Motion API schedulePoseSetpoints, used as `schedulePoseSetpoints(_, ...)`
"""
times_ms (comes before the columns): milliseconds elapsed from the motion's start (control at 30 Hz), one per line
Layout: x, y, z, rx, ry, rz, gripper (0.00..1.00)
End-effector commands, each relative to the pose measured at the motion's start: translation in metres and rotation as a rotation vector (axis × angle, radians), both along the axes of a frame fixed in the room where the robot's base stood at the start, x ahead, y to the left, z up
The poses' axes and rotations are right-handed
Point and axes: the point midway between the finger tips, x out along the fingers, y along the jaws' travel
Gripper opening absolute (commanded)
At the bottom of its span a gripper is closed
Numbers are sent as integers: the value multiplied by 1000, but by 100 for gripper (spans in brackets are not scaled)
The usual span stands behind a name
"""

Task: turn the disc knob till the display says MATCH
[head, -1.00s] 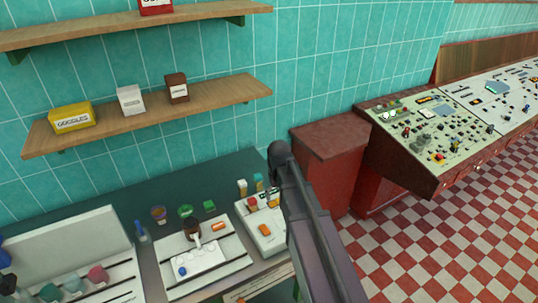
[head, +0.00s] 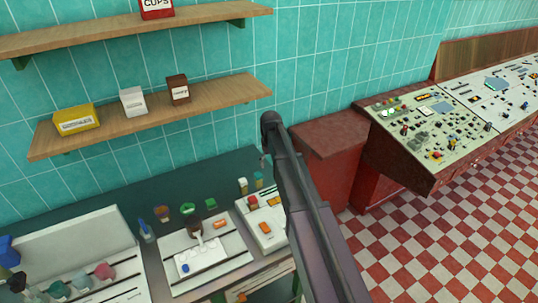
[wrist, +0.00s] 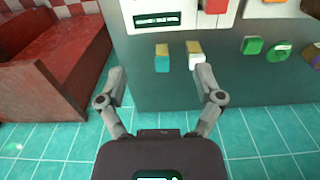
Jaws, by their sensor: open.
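My gripper (wrist: 160,85) is open and empty in the wrist view, its two fingers spread wide. Beyond the fingertips, on the dark bench top, are a teal block with a yellowish top (wrist: 162,57) and a white block with a yellowish top (wrist: 195,54). Behind them stands a white unit (wrist: 130,5) with a small dark display (wrist: 157,20); its lit text is too small to read. A red piece (wrist: 215,5) is on this unit. The white unit also shows in the head view (head: 272,241), partly hidden by my arm. I cannot make out the disc knob clearly.
Green pieces (wrist: 252,46) lie to the right on the bench. A white board (head: 235,257) and a rack of coloured pieces (head: 85,232) are further left. Shelves (head: 215,95) hang above. A red cabinet (head: 325,165) and sloped console (head: 420,150) stand to the right.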

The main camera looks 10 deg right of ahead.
Motion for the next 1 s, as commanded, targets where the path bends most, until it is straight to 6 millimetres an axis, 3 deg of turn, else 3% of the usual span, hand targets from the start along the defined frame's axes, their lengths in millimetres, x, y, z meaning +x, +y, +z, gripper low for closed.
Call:
schedulePoseSetpoints(233, 22, 0, 7, 0, 0, 21, 85)
schedulePoseSetpoints(733, 25, 0, 7, 0, 0, 27, 85)
schedulePoseSetpoints(867, 17, 0, 5, 0, 0, 21, 85)
schedulePoseSetpoints(1000, -6, 0, -3, 0, 0, 1, 85)
